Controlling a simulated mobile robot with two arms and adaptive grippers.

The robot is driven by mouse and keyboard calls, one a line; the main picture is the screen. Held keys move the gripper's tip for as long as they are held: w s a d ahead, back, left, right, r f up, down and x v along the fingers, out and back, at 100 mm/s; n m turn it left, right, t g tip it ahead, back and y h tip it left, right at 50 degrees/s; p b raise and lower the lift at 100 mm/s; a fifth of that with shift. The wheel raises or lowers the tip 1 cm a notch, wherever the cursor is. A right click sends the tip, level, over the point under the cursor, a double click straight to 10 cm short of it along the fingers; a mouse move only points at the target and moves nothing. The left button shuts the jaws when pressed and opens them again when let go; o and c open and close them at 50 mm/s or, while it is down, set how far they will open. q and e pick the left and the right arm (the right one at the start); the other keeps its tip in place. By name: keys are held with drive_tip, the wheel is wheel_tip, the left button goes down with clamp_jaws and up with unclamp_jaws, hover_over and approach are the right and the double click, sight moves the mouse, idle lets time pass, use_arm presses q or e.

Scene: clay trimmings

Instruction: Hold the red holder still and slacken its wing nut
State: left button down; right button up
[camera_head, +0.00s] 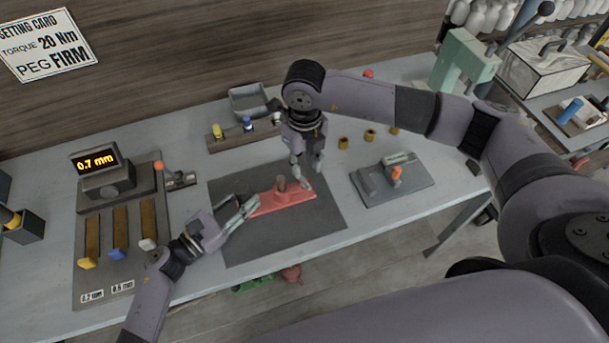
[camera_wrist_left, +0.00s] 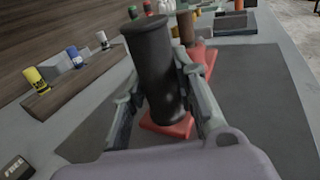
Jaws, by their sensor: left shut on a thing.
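The red holder (camera_head: 283,201) lies on the dark mat (camera_head: 235,239), with a brown peg (camera_head: 281,184) standing up from its middle. My left gripper (camera_head: 250,207) is at the holder's left end. In the left wrist view its fingers are shut on a dark upright cylinder (camera_wrist_left: 154,75), and red parts of the holder (camera_wrist_left: 168,127) show below and behind it. My right gripper (camera_head: 304,183) points down at the holder's right end, close to or touching it; its finger gap is not clear. The wing nut cannot be made out and may be hidden by the right gripper.
A grey fixture with an orange knob (camera_head: 397,173) stands right of the mat. Several brass pieces (camera_head: 370,135) and a rack of coloured-capped pegs (camera_head: 232,137) stand behind. A gauge reading 0.7 mm (camera_head: 97,161) is at left. The mat's front is clear.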

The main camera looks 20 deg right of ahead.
sight(304, 180)
wheel_tip(304, 180, down, 6)
drive_tip(key=shift+r, duration=0.15)
drive_tip(key=shift+c, duration=0.2)
clamp_jaws()
idle(0.5)
